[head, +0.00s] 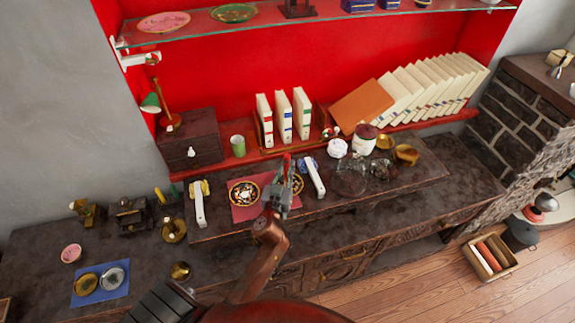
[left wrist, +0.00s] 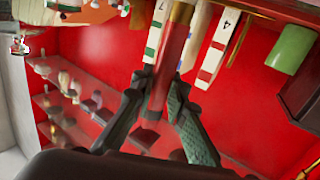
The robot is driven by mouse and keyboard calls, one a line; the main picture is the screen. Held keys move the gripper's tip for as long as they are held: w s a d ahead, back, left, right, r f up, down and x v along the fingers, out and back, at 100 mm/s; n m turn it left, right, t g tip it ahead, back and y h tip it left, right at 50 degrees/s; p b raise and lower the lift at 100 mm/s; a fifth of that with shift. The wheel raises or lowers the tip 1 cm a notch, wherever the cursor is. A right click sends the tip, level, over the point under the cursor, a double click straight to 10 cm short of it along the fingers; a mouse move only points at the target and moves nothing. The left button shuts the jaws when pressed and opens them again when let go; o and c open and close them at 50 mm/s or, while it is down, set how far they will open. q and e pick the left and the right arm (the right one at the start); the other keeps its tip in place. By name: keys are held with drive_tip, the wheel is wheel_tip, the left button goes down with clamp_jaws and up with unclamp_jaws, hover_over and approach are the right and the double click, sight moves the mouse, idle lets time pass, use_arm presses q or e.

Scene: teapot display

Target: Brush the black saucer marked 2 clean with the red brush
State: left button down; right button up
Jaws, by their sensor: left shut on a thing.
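My left gripper (head: 282,188) is shut on the red brush (head: 287,161), over the right part of a red mat (head: 240,213). In the left wrist view the brush's red handle (left wrist: 168,72) stands between the two fingers; the bristles cannot be made out. Two dark saucers with ornate light patterns lie on the mat: a left saucer (head: 243,193), in full view, and a right saucer (head: 298,183), partly hidden behind my gripper. I cannot read any number, so I cannot tell which is marked 2. Whether the brush touches a saucer is unclear. My right gripper is not in view.
White upright-looking long objects flank the mat, one left (head: 199,205) and one right (head: 314,178). Books (head: 283,117) and a green cup (head: 238,146) stand behind. A white jar (head: 364,141) and glassware stand right.

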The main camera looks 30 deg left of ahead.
use_arm(q)
drive_tip(key=shift+d, duration=0.25)
drive_tip(key=shift+x, duration=0.8)
drive_tip(key=shift+s+a, duration=0.35)
drive_tip(key=shift+s, duration=0.1)
drive_tip(key=shift+s+d, duration=0.4)
drive_tip(key=shift+d, duration=0.1)
drive_tip(key=shift+x, duration=0.85)
drive_tip(key=shift+s+a, duration=0.2)
drive_tip(key=shift+s, duration=0.3)
drive_tip(key=shift+s+d, duration=0.3)
drive_tip(key=shift+d, duration=0.2)
drive_tip(key=shift+w+d+r, duration=0.1)
drive_tip(key=shift+w+d, duration=0.3)
drive_tip(key=shift+w, duration=0.1)
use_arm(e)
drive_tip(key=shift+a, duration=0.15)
